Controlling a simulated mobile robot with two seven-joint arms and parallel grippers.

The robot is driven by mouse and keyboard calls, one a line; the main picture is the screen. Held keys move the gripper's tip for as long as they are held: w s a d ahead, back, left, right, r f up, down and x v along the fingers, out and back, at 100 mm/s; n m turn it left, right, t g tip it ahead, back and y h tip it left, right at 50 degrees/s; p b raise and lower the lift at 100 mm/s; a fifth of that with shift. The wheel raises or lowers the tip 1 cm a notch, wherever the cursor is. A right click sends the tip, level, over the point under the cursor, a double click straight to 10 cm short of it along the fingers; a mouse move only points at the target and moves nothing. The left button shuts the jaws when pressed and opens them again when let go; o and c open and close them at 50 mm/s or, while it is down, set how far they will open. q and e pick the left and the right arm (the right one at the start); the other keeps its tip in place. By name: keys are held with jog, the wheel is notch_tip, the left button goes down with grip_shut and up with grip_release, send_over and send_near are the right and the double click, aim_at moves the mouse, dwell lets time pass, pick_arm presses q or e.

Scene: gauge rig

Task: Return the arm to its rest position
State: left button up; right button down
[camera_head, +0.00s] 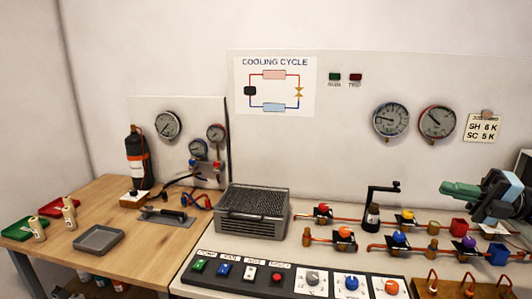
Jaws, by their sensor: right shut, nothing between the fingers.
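My right gripper (450,189) is at the right edge of the head view, with its teal fingers pointing left. The fingers are shut with nothing held. It is in front of the back panel, below the note card and above the right end of the valve rig. Part of my right arm (513,194) shows behind it and runs out of the picture on the right. My left gripper is not in view.
A rig with coloured valve knobs (398,237) and copper pipes stands below the gripper. A black crank handle (372,213) rises left of it. A grey finned unit (252,214), a switch panel (250,276) and a wooden table (125,250) with trays lie further left.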

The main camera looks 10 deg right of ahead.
jog(key=s+a+f+m+t+h, duration=0.1)
jog(key=a+f+m+t+h, duration=0.4)
jog(key=f, duration=0.6)
jog(key=s+a+f+m+h, duration=0.1)
jog(key=a+f+m, duration=0.3)
jog(key=f+m, duration=0.55)
jog(key=s+a+f+m+t+h, duration=0.1)
jog(key=a+f+m+t+h, duration=0.3)
jog(key=f, duration=0.9)
jog(key=s+a+f+m+g+h, duration=0.2)
jog(key=s+a+f+m+g, duration=0.2)
jog(key=s, duration=0.8)
jog(key=s+a+f+m+g+h, duration=0.3)
jog(key=s+a+f+m+g, duration=0.2)
jog(key=s+a+f+m, duration=0.3)
jog(key=s+a+f, duration=0.3)
jog(key=a+f, duration=0.2)
jog(key=f, duration=0.1)
jog(key=shift+s, duration=0.35)
jog(key=shift+d+m, duration=0.1)
jog(key=shift+m, duration=0.25)
